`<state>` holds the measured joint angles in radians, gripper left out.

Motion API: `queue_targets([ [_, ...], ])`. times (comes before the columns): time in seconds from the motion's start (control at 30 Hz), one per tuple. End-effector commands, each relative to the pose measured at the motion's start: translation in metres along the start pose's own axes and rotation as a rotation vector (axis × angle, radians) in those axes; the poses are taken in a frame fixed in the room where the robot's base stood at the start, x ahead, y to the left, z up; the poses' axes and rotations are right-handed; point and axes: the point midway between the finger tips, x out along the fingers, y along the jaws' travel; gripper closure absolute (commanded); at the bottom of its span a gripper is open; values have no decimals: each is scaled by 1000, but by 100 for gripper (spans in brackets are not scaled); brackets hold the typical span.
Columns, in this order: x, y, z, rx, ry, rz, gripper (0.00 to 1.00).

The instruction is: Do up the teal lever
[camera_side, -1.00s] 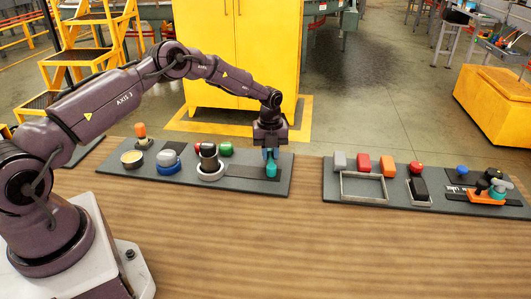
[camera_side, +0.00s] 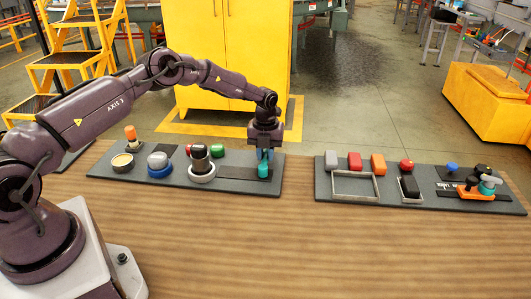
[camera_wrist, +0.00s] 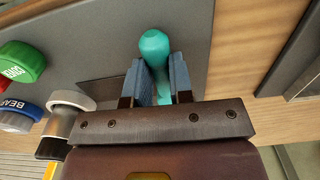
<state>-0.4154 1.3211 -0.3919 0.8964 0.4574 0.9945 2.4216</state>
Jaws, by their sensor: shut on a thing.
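The teal lever (camera_side: 264,170) stands at the right end of the left grey board, over a dark strip. In the wrist view its rounded teal end (camera_wrist: 155,45) shows just beyond my fingers, with more teal between them. My gripper (camera_side: 264,155) points down from above and is shut on the lever. In the wrist view its two blue fingers (camera_wrist: 161,75) lie on either side of the lever. The lever's lower part and its mount are largely hidden by my fingers.
The left board (camera_side: 230,190) also carries a black cylinder in a white ring (camera_side: 201,170), a green cap (camera_side: 217,151) and a blue-based knob (camera_side: 159,165). The right board (camera_side: 325,192) holds blocks, a frame and an orange clamp (camera_side: 476,194). Bare wood lies in front.

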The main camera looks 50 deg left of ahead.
Motion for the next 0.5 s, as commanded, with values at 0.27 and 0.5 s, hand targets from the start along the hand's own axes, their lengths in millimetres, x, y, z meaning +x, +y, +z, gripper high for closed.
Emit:
queue_targets([
  [0.27, -1, -1, 0, 5, 0, 0, 53],
  [0.5, -7, -1, 0, 2, -2, -1, 53],
])
